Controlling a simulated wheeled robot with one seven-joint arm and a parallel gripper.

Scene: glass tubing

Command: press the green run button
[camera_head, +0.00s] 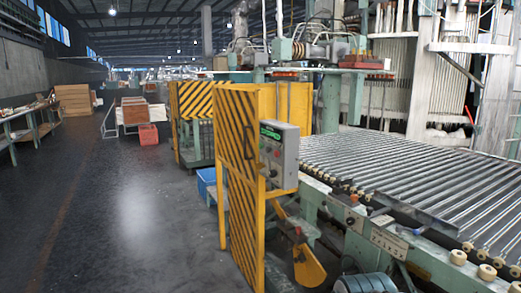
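A grey control box (284,158) is mounted on the right side of a yellow panel with black stripes (236,150), right of the picture's middle. Its face has a small display with green lettering (270,132) near the top. Several small buttons or knobs sit below the display, too small for me to tell which is the green run button. My gripper is not in view, so its state and distance from the box are hidden.
A roller conveyor (420,185) loaded with long glass tubes fills the right side. A yellow lever-like part (309,266) juts out below the box. A blue crate (207,184) sits behind the panel. The dark floor (120,215) at left is open.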

